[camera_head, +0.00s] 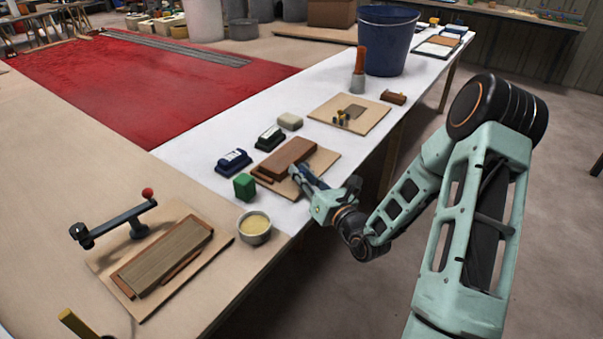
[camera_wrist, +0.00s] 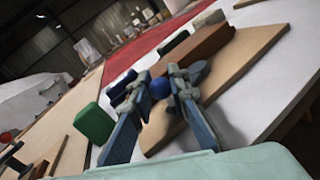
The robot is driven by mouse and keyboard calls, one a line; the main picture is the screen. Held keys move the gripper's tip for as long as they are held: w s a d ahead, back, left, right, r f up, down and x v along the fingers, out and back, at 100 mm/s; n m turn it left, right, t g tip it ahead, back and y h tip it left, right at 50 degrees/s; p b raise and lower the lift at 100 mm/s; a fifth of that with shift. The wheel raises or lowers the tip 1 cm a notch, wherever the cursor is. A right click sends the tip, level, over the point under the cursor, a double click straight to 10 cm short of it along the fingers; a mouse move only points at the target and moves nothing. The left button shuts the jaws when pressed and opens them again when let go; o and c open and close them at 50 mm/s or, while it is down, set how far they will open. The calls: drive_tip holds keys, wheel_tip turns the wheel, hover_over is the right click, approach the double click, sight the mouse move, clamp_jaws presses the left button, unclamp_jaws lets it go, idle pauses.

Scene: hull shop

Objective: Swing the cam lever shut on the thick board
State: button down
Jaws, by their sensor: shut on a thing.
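A thick reddish-brown board (camera_head: 287,160) lies on a plywood base (camera_head: 325,162) on the white bench top; it also shows in the wrist view (camera_wrist: 205,45). My gripper (camera_head: 300,177) is at the near right edge of that base, beside the board. In the wrist view a round blue knob (camera_wrist: 160,88) sits between my two blue-grey fingers, which are shut on it. The knob seems to belong to this board's cam lever; the lever's arm and pivot are hidden by my gripper. How far the lever is turned cannot be told.
At left, a black lever (camera_head: 115,219) with a red knob stands by another board (camera_head: 165,255). A green block (camera_head: 244,187), a bowl (camera_head: 254,228) and a blue-black tool (camera_head: 233,162) stand close by. A bucket (camera_head: 388,42) stands farther back. Floor is open at right.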

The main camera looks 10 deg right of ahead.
drive_tip(key=shift+a, duration=0.1)
drive_tip(key=c, duration=1.8)
unclamp_jaws()
drive_tip(key=v, duration=1.2)
